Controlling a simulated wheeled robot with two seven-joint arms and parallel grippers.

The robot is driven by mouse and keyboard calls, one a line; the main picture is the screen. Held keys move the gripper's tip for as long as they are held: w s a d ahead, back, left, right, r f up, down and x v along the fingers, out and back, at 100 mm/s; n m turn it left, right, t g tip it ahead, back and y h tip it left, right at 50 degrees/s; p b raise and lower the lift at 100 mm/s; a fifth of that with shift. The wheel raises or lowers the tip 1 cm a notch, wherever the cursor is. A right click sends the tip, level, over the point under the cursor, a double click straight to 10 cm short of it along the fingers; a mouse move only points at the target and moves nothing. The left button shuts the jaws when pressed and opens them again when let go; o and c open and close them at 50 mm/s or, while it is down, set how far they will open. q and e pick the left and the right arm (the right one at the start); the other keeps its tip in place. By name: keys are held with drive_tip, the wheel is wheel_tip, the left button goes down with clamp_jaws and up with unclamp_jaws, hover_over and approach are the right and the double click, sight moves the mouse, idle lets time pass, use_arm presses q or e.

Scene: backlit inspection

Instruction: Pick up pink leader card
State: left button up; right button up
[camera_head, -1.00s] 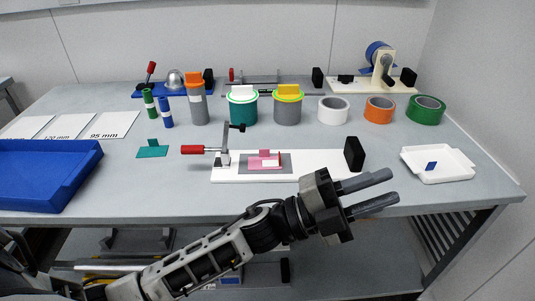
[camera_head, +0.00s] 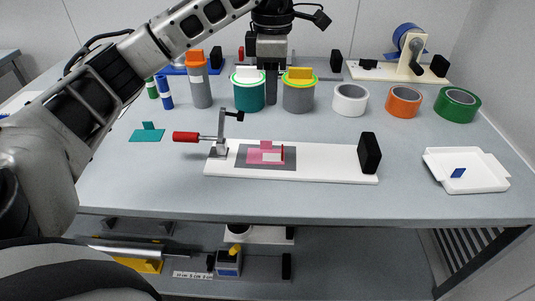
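The pink leader card (camera_head: 254,155) lies on a grey pad (camera_head: 245,163) on a white board (camera_head: 335,176). It has a raised pink tab, a white patch and a red strip at its right. My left gripper (camera_head: 272,100) points down beyond the card, in front of or between the teal and grey canisters in the picture. It is apart from the card. Its dark fingers overlap in this view, so their gap cannot be judged. Nothing shows held. My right gripper is out of view.
A clamp with a red handle (camera_head: 186,136) stands at the board's left, a black block (camera_head: 369,153) at its right. Behind are a teal canister (camera_head: 248,94), a grey canister (camera_head: 298,96) and tape rolls (camera_head: 350,99). A white tray (camera_head: 490,181) is right. The front table strip is clear.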

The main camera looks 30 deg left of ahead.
use_arm(q)
approach(266, 152)
drive_tip(key=shift+w+d+f+b, duration=0.3)
drive_tip(key=shift+w+d+b, duration=0.05)
drive_tip(key=shift+w+d, duration=0.1)
drive_tip(key=f, duration=0.5)
drive_tip(key=shift+w+a+f, duration=0.2)
drive_tip(key=shift+w+f, duration=0.1)
drive_tip(key=shift+w, duration=0.05)
clamp_jaws()
